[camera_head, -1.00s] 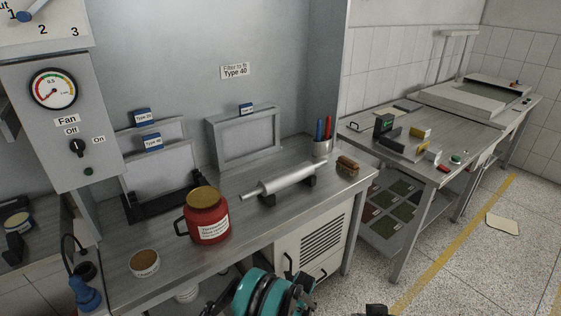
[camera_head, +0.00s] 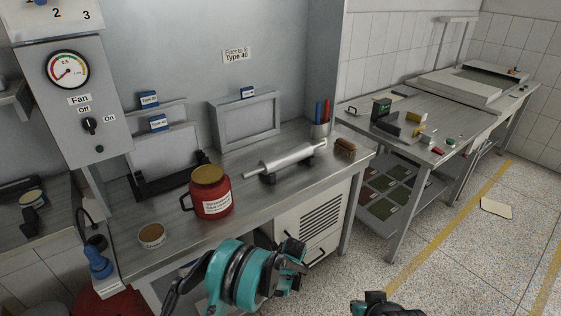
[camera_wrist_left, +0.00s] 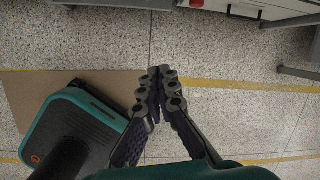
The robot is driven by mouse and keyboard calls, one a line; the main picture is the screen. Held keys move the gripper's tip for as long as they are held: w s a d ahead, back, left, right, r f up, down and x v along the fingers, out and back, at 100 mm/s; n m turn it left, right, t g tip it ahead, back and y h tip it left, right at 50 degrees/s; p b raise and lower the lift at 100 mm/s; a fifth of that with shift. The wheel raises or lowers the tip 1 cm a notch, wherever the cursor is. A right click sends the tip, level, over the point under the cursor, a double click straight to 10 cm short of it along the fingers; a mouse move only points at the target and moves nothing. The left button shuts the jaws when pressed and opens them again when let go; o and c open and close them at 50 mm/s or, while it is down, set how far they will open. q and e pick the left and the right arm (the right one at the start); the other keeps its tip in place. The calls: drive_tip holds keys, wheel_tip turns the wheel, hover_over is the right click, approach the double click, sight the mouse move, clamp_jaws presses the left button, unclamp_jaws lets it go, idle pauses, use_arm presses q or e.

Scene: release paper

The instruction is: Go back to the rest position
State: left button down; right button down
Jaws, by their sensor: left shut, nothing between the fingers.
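My left gripper (camera_wrist_left: 160,78) shows in the left wrist view, with its dark fingers closed together and nothing between them. It hangs over the speckled floor (camera_wrist_left: 225,55), clear of the bench furniture at the top of that view. In the head view, teal and black links of my left arm rise in front of the bench's front edge; the fingertips cannot be made out there. A teal and black part of my right arm shows at the bottom edge, but its gripper fingers are not visible.
The metal bench (camera_head: 255,205) holds a red jar (camera_head: 211,200), a small round tub (camera_head: 151,237), a roller (camera_head: 285,161) and a brush (camera_head: 345,148). A second table (camera_head: 455,128) stands at the right. A pale flat sheet (camera_head: 496,208) lies on open floor near a yellow line.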

use_arm(q)
drive_tip(key=s+a+r+n+t, duration=0.1)
drive_tip(key=s+a+r+n, duration=0.2)
drive_tip(key=r, duration=0.5)
drive_tip(key=s+a+r+n+h, duration=0.15)
drive_tip(key=a+r+n, duration=0.25)
drive_tip(key=r, duration=0.4)
drive_tip(key=s+a+r+n+t+y, duration=0.1)
drive_tip(key=s+a+r+n, duration=0.25)
drive_tip(key=r, duration=0.45)
drive_tip(key=s+a+r+n+t, duration=0.1)
drive_tip(key=s+a+r+n, duration=0.2)
drive_tip(key=s+n, duration=0.4)
drive_tip(key=s+a+r+n+t, duration=0.1)
drive_tip(key=s+a+r+n, duration=0.2)
drive_tip(key=s, duration=0.9)
drive_tip(key=a+n, duration=0.2)
drive_tip(key=n, duration=0.2)
drive_tip(key=shift+s+a+r+n+h, duration=0.15)
drive_tip(key=shift+a+r+n+h, duration=0.2)
drive_tip(key=shift+a+r, duration=0.05)
